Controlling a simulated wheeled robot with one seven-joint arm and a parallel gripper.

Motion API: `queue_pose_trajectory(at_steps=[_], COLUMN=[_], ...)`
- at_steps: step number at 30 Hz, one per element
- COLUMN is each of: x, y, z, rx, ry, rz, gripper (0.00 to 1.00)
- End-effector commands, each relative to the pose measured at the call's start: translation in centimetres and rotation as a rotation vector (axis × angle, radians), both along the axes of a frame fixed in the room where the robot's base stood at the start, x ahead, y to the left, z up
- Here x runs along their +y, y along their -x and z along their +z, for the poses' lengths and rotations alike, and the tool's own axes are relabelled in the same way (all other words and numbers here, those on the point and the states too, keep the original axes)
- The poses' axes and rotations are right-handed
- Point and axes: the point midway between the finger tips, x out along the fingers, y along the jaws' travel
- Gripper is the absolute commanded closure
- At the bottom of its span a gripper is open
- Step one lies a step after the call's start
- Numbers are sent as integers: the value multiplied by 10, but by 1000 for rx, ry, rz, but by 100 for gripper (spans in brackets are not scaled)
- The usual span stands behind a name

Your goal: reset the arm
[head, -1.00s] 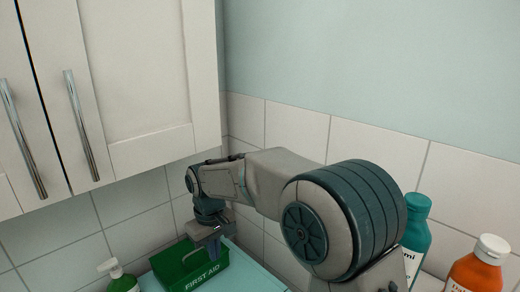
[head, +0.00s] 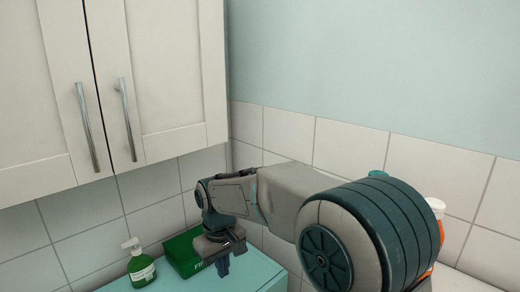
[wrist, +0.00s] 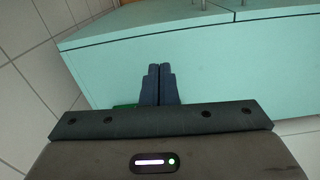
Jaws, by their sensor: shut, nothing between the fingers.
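My gripper (head: 222,264) hangs at the end of my bent arm, pointing down, beside the right end of the green first-aid box (head: 184,252) in the head view. It partly covers the box and its lettering. In the wrist view, the two dark fingers of my gripper (wrist: 159,70) are together with nothing between them. The light teal cabinet (wrist: 215,63) lies beyond the fingertips.
A green pump bottle (head: 141,268) stands left of the box on the teal top (head: 258,272). A white wall cupboard (head: 165,75) hangs above at left. An orange bottle (head: 437,208) is mostly hidden behind my arm. A tiled wall (head: 345,150) runs behind.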

Motion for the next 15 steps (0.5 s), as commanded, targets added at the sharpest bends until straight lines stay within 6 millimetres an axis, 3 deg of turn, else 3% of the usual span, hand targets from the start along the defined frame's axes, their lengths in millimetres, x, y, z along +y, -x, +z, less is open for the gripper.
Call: queue_pose_trajectory(at_steps=[8, 15], x=[-51, -126], y=[17, 57], z=[19, 35], rx=[-41, -99], ry=[-7, -23], rz=[-108, -288], gripper=[100, 100])
